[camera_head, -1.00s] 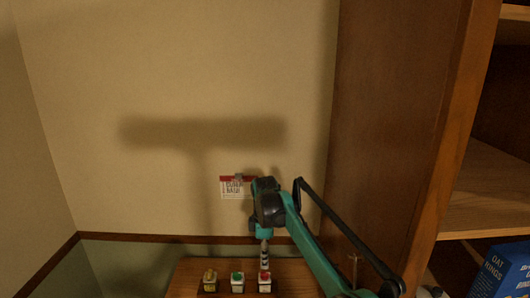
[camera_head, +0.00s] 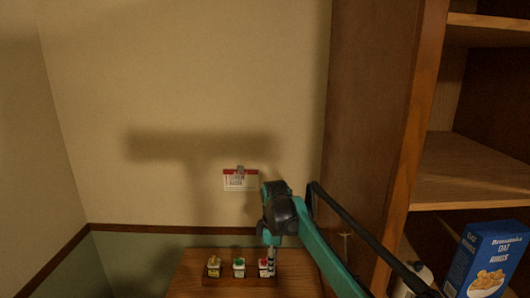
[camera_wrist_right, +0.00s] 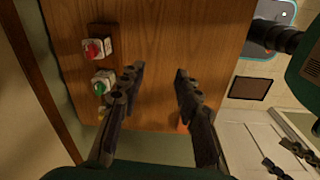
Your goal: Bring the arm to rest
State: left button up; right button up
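My right arm comes in from the lower right in the head view. Its gripper (camera_head: 271,262) points down beside the red button (camera_head: 263,263) on a wooden board. In the right wrist view the gripper (camera_wrist_right: 158,75) has its two fingers apart with nothing between them; the red button (camera_wrist_right: 94,48) and green button (camera_wrist_right: 103,83) lie left of the fingers. My left gripper is outside the head view; two dark, ridged fingers (camera_wrist_right: 285,157), apart, show at the lower right of the wrist view and look like its fingers.
A yellow button (camera_head: 214,266) stands left of the green one (camera_head: 239,267) on the board (camera_head: 300,272). A red-and-white card (camera_head: 240,180) hangs on the wall. A tall wooden cabinet (camera_head: 372,120) with shelves and a blue cereal box (camera_head: 487,262) stands right of my arm.

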jog(key=s+d+m+t+b, duration=0.2)
jog(key=s+d+m, duration=0.25)
jog(key=s, duration=0.25)
jog(key=s+d+m+t+b, duration=0.1)
jog(key=s+d+m+b, duration=0.2)
jog(key=s+d, duration=0.3)
jog(key=s+d+f+m+t+b, duration=0.1)
jog(key=s+d+f+m+b, duration=0.1)
jog(key=s+f+m, duration=0.2)
jog(key=s+d+f+m+t+b, duration=0.2)
jog(key=s+d+f+m, duration=0.1)
jog(key=s+f, duration=0.7)
jog(key=s+m, duration=0.1)
jog(key=s, duration=0.2)
jog(key=shift+m+t, duration=0.3)
jog(key=shift+m, duration=0.05)
